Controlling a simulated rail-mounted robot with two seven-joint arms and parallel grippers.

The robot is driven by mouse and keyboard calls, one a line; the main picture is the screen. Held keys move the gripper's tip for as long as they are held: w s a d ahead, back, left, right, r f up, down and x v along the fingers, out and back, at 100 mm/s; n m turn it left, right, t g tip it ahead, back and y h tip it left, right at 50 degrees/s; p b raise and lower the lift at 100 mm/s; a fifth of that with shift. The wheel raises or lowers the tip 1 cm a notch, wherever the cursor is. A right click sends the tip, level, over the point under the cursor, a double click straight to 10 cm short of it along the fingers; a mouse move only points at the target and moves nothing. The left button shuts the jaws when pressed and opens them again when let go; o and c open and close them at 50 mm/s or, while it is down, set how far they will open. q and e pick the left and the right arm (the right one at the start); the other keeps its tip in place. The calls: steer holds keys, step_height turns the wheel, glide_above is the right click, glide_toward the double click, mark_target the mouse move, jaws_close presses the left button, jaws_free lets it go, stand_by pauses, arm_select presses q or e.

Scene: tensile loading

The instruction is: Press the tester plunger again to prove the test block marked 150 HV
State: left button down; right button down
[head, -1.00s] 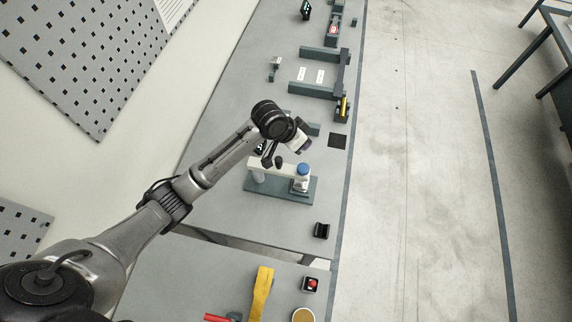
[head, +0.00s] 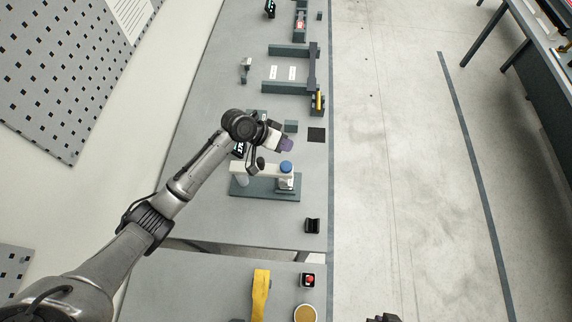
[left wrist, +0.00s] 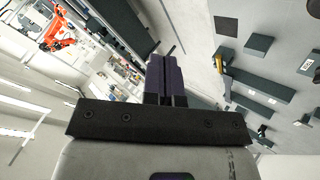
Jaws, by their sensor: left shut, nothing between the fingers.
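The tester (head: 251,187) has a dark base and a pale horizontal arm. Its blue-topped plunger (head: 286,167) stands at the arm's right end. A pale shape shows below the plunger, but no 150 HV marking can be read. My left gripper (head: 288,145) has purple fingers and hangs just beyond the plunger in the head view, apart from the blue cap in the picture; its height over it is unclear. In the left wrist view its fingers (left wrist: 165,80) are together with nothing between them.
A small black holder (head: 313,226) stands near the bench's right edge. A red-button box (head: 307,280), a yellow piece (head: 261,290) and a round tan-topped item (head: 305,313) are on the nearer bench. A dark square (head: 316,135) and a grey frame (head: 312,70) lie farther off.

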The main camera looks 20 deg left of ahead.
arm_select(q)
steer(key=b, duration=0.7)
glide_above(285, 164)
step_height(285, 164, down, 7)
steer(key=shift+r, duration=0.2)
steer(key=shift+f, duration=1.05)
stand_by(0.7)
steer(key=shift+f, duration=0.2)
steer(key=shift+f, duration=0.2)
